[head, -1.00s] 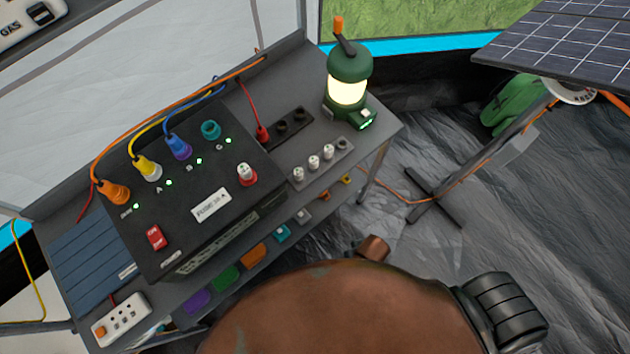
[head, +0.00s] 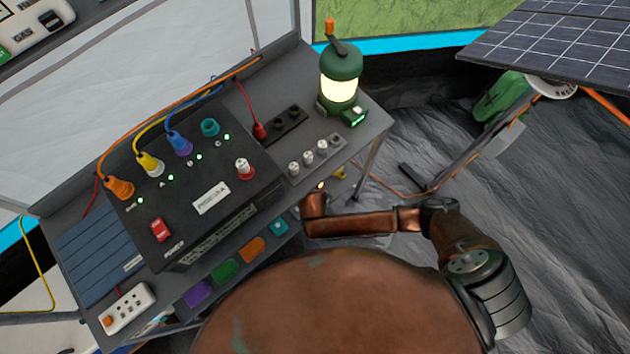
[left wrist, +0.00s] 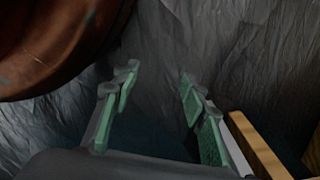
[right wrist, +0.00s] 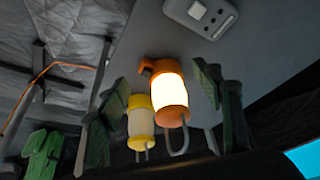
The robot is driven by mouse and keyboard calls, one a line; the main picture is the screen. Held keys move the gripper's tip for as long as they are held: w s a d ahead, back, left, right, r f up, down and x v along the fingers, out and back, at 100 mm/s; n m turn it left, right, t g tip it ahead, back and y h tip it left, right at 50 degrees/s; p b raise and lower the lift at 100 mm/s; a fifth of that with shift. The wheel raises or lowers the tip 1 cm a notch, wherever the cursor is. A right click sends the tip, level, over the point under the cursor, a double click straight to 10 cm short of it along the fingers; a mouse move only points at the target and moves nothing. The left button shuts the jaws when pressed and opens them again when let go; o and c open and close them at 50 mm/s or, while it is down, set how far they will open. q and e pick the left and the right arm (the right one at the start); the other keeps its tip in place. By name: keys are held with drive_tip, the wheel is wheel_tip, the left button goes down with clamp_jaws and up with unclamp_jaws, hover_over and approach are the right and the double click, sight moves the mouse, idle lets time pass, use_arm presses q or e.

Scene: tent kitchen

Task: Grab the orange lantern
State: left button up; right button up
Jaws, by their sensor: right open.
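The orange lantern (right wrist: 168,93) glows in the right wrist view, with an orange cap and base and a wire loop at its lower side. My right gripper (right wrist: 158,95) is open, with its two green-padded fingers on either side of the lantern in the picture. I cannot tell how far the lantern lies from them, and I see no contact. In the head view my right arm (head: 365,222) reaches left toward the table's underside, and the gripper itself is hidden there. My left gripper (left wrist: 158,105) is open and empty over the dark floor.
A yellow lantern (right wrist: 140,122) is close beside the orange one. A green lantern (head: 341,82) stands on the tabletop near a black power box (head: 195,190). Table legs and the solar panel stand (head: 475,150) flank my right arm. Wooden pieces (left wrist: 258,145) are beside my left gripper.

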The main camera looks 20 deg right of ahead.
drive_tip(key=w+d, duration=0.1)
drive_tip(key=w, duration=0.1)
drive_tip(key=w+d+b, duration=0.1)
drive_tip(key=w, duration=0.1)
drive_tip(key=w+d+b, duration=0.1)
drive_tip(key=w, duration=0.1)
drive_tip(key=shift+w+f, duration=0.1)
drive_tip(key=shift+w+d+f+b, duration=0.15)
drive_tip(key=shift+w+f+b, duration=0.25)
drive_tip(key=shift+b, duration=0.3)
use_arm(q)
drive_tip(key=w+d+r, duration=0.2)
drive_tip(key=w+r, duration=0.2)
drive_tip(key=r, duration=0.6)
drive_tip(key=shift+d+r, duration=0.3)
drive_tip(key=shift+d, duration=0.1)
use_arm(e)
drive_tip(key=shift+c, duration=0.4)
clamp_jaws()
